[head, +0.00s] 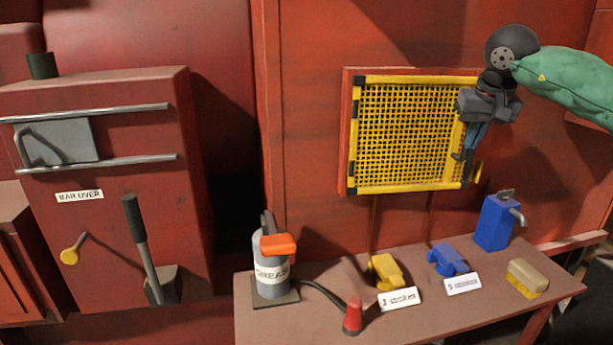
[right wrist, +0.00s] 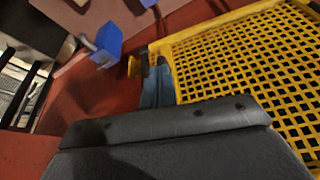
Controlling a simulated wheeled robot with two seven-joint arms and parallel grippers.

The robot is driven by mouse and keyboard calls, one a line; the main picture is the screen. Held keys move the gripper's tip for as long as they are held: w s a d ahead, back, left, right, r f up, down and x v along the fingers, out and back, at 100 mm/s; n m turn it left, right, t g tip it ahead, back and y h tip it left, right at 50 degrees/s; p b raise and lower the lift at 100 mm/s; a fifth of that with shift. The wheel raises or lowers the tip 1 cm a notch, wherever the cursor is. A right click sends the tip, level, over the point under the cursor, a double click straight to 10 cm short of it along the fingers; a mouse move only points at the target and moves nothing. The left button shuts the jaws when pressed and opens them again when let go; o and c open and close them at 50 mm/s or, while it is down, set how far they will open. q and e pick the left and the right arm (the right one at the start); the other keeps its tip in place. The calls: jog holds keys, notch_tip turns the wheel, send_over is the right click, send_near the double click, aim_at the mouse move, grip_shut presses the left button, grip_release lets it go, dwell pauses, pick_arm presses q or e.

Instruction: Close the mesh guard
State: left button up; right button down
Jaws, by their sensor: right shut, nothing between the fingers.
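The mesh guard (head: 405,135) is a yellow-framed panel of yellow mesh on the red wall, set against a red surround in the head view. It appears to lie nearly flat against its surround, but I cannot tell if it is fully closed. My right gripper (head: 466,155) is shut and empty at the guard's right edge, its fingers pointing down near a small yellow handle (head: 478,172). In the right wrist view the mesh guard (right wrist: 245,60) fills the right side, with the blue fingers (right wrist: 155,88) beside its edge. I cannot tell whether they touch. My left gripper is not in view.
Below the guard stands a bench (head: 330,322) with a grease pump (head: 270,262), a yellow piece (head: 385,270), a blue piece (head: 447,260), a blue dispenser (head: 496,222) and a brush (head: 527,278). A red cabinet with a lever (head: 140,240) stands at left. The wall between is clear.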

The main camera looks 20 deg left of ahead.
aim_at(463, 155)
jog(key=shift+w+a, duration=0.2)
jog(key=shift+w, duration=0.6)
jog(key=shift+w+a, duration=0.2)
jog(key=shift+w, duration=0.55)
jog(key=shift+r, duration=0.15)
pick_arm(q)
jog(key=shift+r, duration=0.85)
pick_arm(e)
jog(key=shift+r, duration=0.1)
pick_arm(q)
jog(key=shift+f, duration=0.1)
